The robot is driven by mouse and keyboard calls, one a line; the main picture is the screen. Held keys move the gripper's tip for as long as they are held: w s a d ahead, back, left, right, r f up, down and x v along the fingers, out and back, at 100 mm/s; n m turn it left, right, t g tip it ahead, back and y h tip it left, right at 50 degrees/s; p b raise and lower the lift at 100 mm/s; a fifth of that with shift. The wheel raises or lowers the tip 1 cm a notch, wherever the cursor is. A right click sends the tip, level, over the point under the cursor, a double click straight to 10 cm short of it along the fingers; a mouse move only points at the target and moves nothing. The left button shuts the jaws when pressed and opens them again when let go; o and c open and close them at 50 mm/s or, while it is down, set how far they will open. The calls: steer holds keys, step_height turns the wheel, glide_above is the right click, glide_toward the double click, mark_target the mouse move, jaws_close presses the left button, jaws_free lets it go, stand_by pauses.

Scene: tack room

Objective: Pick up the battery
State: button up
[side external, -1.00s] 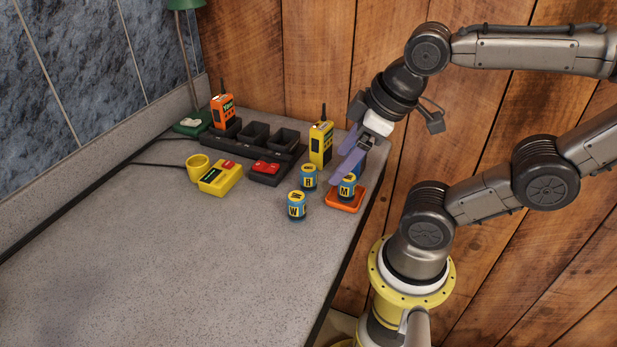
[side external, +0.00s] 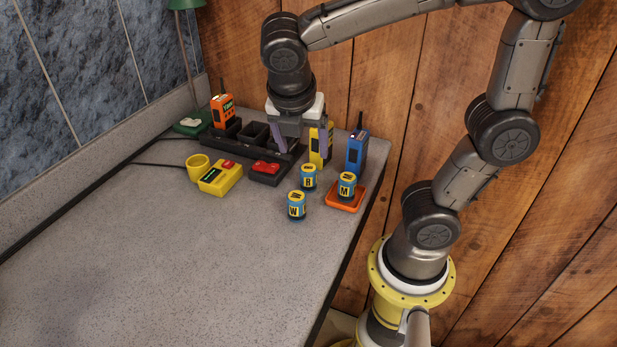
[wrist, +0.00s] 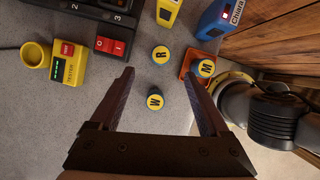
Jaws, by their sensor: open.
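Three short blue cylinders with yellow tops and letters look like batteries. The R battery (side external: 308,177) and the W battery (side external: 296,206) stand upright on the grey bench. The M battery (side external: 347,185) stands on a small orange tray (side external: 340,206). My gripper (side external: 300,138) is open and empty, above the bench near the black dock and yellow radio. In the wrist view, my gripper (wrist: 157,76) points down; the W battery (wrist: 154,100) shows between the fingers, well below them. The R battery (wrist: 161,54) is just beyond the fingertips, and the M battery (wrist: 206,68) is right of them.
A yellow radio (side external: 325,130) and a blue radio (side external: 357,152) stand behind the batteries. A black dock (side external: 222,147) holds an orange radio (side external: 222,112). A yellow tester (side external: 220,178), red-switch box (side external: 268,172) and yellow cup (side external: 197,168) stand left. The front bench is clear.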

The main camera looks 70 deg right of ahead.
mark_target(308, 169)
steer(key=x, duration=1)
steer(key=shift+s+f, duration=0.1)
jaws_close()
